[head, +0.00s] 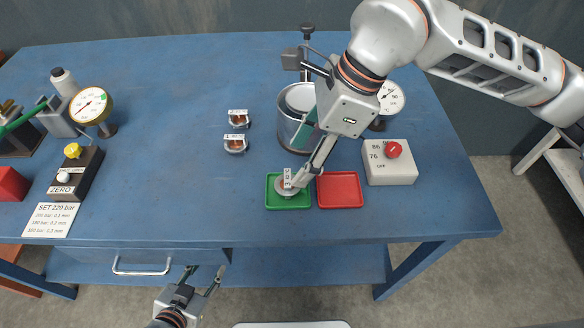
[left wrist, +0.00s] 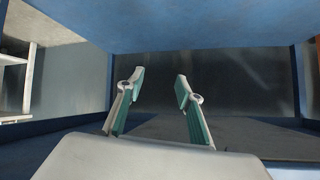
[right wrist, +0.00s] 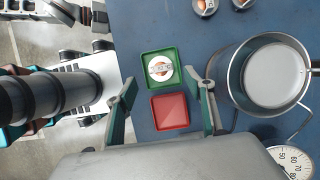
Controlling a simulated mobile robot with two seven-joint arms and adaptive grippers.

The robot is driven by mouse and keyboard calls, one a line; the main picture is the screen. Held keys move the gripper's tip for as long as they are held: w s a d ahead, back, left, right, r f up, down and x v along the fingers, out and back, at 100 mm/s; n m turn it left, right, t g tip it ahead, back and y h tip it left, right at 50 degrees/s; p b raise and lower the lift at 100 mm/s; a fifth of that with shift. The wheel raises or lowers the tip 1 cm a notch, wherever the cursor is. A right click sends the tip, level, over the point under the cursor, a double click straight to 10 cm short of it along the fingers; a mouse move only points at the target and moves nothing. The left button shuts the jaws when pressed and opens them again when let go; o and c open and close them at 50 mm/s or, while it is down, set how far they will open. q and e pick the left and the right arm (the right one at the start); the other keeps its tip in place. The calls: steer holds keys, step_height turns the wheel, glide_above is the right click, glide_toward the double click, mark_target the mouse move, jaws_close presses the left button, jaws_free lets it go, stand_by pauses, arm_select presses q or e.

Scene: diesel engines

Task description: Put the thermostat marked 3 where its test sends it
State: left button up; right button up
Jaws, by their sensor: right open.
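A small round thermostat (head: 284,187) with a white tag lies in the green tray (head: 273,202); the number on its tag is hard to read. It also shows in the right wrist view (right wrist: 160,68). The red tray (head: 340,190) beside it is empty. My right gripper (head: 308,156) is open and empty above the trays, one finger overlapping the thermostat in the head view. Two other tagged thermostats, one farther back (head: 238,121) and one nearer (head: 235,147), lie on the table left of the pot. My left gripper (head: 205,270) is open and empty, low before the table's front edge.
A metal pot (head: 291,125) stands behind the trays, with a dial gauge (head: 391,98) to its right. A white control box (head: 389,170) with a red knob stands right of the red tray. A pressure gauge (head: 90,105) and a ZERO box (head: 76,172) are at left. The table's middle left is clear.

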steer(key=v, duration=0.4)
steer(key=shift+d+r, duration=0.1)
steer(key=shift+r, duration=0.3)
